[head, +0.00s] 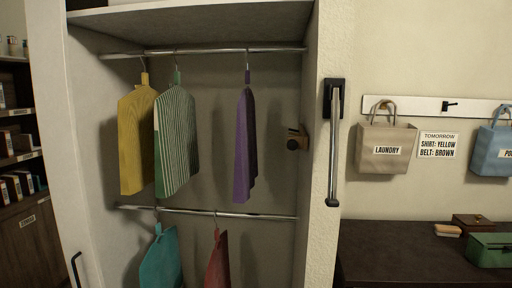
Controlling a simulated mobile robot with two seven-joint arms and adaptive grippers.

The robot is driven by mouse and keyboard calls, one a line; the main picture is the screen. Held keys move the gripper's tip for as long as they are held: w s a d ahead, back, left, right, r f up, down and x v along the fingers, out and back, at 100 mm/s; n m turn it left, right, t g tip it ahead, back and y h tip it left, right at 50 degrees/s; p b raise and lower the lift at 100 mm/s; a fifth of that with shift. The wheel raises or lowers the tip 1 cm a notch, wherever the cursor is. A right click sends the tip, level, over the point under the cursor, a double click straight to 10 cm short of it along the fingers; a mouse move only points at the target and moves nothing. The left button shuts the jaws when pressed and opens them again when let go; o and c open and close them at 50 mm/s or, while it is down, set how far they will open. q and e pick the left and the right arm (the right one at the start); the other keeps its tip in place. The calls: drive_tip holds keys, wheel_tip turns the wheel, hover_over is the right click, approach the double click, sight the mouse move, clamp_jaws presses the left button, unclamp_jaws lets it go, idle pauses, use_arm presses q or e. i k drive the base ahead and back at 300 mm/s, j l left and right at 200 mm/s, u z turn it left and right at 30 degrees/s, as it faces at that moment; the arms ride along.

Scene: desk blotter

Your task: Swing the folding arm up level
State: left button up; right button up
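The folding arm (333,165) is a slim metal rod with a dark tip at its lower end. It hangs straight down from a black wall bracket (334,92) on the pale panel just right of the open wardrobe. It lies close along the panel, and nothing hangs on it. Neither of my grippers shows in the head view.
The wardrobe's upper rail (210,50) holds yellow, striped green and purple garments; the lower rail (260,216) holds teal and red ones. Right are a laundry bag (386,150), blue bag (492,150), a note (438,146) and dark dresser (390,245). Space before the arm looks clear.

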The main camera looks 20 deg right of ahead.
sight(331, 201)
drive_tip(key=l+u, duration=0.25)
drive_tip(key=l, duration=0.2)
drive_tip(key=l+u, duration=0.25)
drive_tip(key=l, duration=0.2)
drive_tip(key=l+u, duration=0.25)
drive_tip(key=l, duration=0.2)
drive_tip(key=k+l+u, duration=0.2)
drive_tip(key=l, duration=0.2)
drive_tip(key=k+l+u, duration=0.1)
drive_tip(key=l+u, duration=0.15)
drive_tip(key=l, duration=0.2)
drive_tip(key=k+l+u, duration=0.25)
drive_tip(key=l, duration=0.15)
drive_tip(key=k+l, duration=0.15)
drive_tip(key=l, duration=0.2)
drive_tip(key=k+l, duration=0.1)
drive_tip(key=l, duration=0.2)
drive_tip(key=k+l, duration=0.15)
drive_tip(key=l, duration=0.2)
drive_tip(key=k+l, duration=0.1)
drive_tip(key=l, duration=0.2)
